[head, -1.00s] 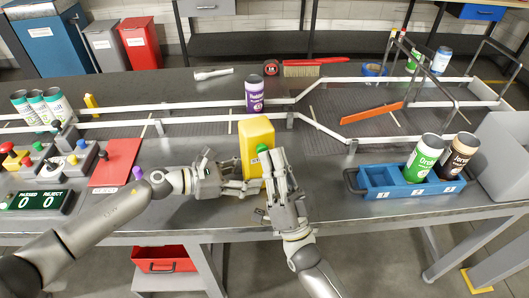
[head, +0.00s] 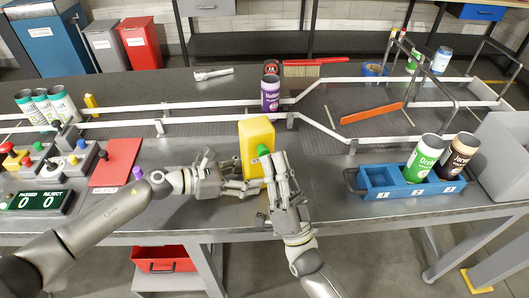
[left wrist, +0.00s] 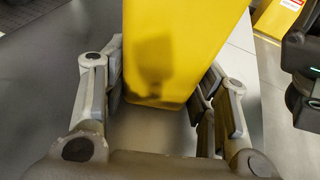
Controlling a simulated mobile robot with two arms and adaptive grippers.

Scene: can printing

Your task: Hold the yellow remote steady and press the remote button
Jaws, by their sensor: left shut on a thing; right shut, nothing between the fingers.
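The yellow remote (head: 254,139) stands upright near the front edge of the table, with a green button (head: 263,150) on its right-hand part. My left gripper (head: 250,187) is shut on its lower part from the left. In the left wrist view the yellow remote (left wrist: 180,45) sits between the fingers of my left gripper (left wrist: 165,100). My right gripper (head: 274,160) is shut and empty, its fingertips at the green button. I cannot tell whether they touch it.
A purple can (head: 270,94) stands on the conveyor (head: 210,122) behind the remote. A blue crate (head: 420,191) with a green can (head: 424,155) and a black can (head: 459,158) stands to the right. A red pad (head: 115,162) and several buttons are on the left.

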